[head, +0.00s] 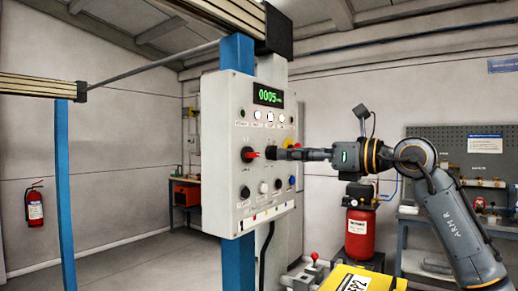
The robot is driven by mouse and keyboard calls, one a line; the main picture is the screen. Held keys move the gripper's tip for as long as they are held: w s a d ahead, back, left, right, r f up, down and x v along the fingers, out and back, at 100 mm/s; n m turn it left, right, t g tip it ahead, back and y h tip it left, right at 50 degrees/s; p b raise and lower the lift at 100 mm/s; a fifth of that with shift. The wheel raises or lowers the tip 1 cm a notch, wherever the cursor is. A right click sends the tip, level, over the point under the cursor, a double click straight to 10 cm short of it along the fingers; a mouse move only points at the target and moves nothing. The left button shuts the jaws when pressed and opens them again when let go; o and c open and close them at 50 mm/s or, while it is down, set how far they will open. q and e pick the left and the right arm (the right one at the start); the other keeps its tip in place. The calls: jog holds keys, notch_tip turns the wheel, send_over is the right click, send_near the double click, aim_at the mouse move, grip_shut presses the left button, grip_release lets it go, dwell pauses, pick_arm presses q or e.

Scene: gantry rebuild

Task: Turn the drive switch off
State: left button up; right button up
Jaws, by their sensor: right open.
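A light grey control box (217,205) is mounted on a blue post, with a green digital display (268,97) reading what looks like 0005. A black rotary switch with a red pointer (248,154) is on the left of its front face; the pointer lies roughly sideways to the right. The labels are too small to read, so I cannot tell for sure that this is the drive switch. My right gripper (272,152) reaches in from the right, open, its tips just right of the red pointer. I cannot tell whether they touch. It partly hides a red and yellow control (289,143). My left gripper is out of view.
Small buttons, lamps and more knobs sit above and below the rotary switch. A yellow block (356,279) and a red cylinder (360,236) stand low on the right. A fire extinguisher (35,205) hangs on the left wall. The floor at the left is clear.

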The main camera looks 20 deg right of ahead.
aim_at(259, 154)
jog(key=p+x, duration=0.2)
jog(key=x, duration=0.6)
jog(key=shift+w+a, duration=0.25)
jog(key=shift+a, duration=0.1)
jog(key=shift+w+a+f+p, duration=0.1)
jog(key=shift+w+a+p, duration=0.3)
jog(key=shift+w, duration=0.15)
jog(key=shift+c, duration=0.9)
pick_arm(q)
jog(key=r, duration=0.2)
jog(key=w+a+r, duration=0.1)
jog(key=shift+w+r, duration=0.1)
pick_arm(e)
jog(key=shift+s, duration=0.1)
jog(key=c, duration=1)
